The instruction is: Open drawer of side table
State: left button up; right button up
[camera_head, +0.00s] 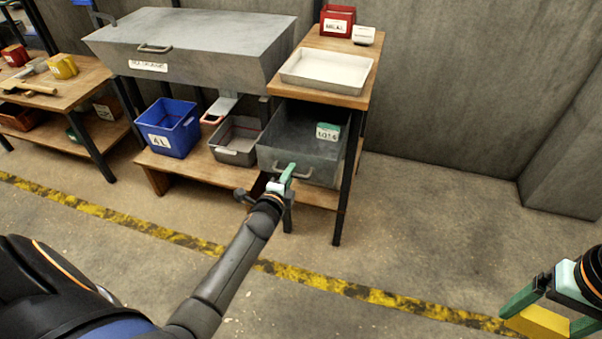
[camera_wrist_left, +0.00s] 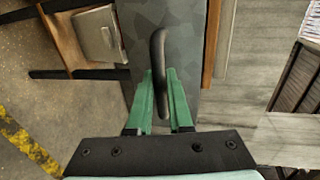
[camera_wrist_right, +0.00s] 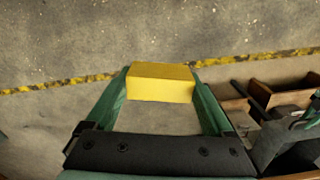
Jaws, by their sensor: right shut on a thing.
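The side table (camera_head: 345,101) has a wooden top and dark legs. Its grey metal drawer (camera_head: 264,155) is pulled out toward me, so its inside shows. A small green and white labelled box (camera_head: 328,132) is in the drawer. My left gripper (camera_head: 284,175) is at the drawer's front; in the left wrist view its green fingers (camera_wrist_left: 160,98) are close on both sides of the dark drawer handle (camera_wrist_left: 157,50). My right gripper (camera_head: 540,308) is shut on a yellow block (camera_wrist_right: 161,82), held above the floor, away from the table.
On the side table are a white tray (camera_head: 326,71), a red box (camera_head: 337,20) and a small white container (camera_head: 363,35). To the left, a blue bin (camera_head: 168,128) and grey bin (camera_head: 237,140) stand on a low shelf below a large grey lidded box (camera_head: 200,35). Floor to the right is clear.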

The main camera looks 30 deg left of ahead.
pick_arm(q)
jog(key=shift+o, duration=0.6)
jog(key=p+v, duration=0.1)
jog(key=v, duration=1.1)
pick_arm(e)
jog(key=shift+r, duration=0.75)
pick_arm(q)
jog(key=shift+p, duration=0.3)
